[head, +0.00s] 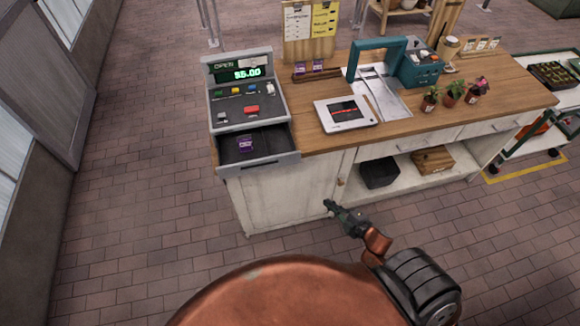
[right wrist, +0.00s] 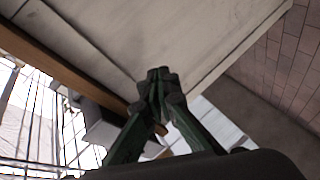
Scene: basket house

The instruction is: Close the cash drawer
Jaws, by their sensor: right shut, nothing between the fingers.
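The grey cash register (head: 245,92) stands on the left end of the wooden counter, its screen lit. Its cash drawer (head: 258,164) is pulled out at the front, over the counter's edge, with a small purple item (head: 245,145) inside. My right gripper (head: 329,204) is shut and empty, low in front of the white cabinet, below and to the right of the drawer. In the right wrist view the shut green fingers (right wrist: 158,80) show against the pale cabinet panel; a grey boxy shape (right wrist: 105,125), perhaps the drawer, is partly behind them. My left gripper is not in view.
A dark bin (head: 379,173) and a wooden box (head: 433,160) sit on the lower shelf. The brick floor left of the counter is clear.

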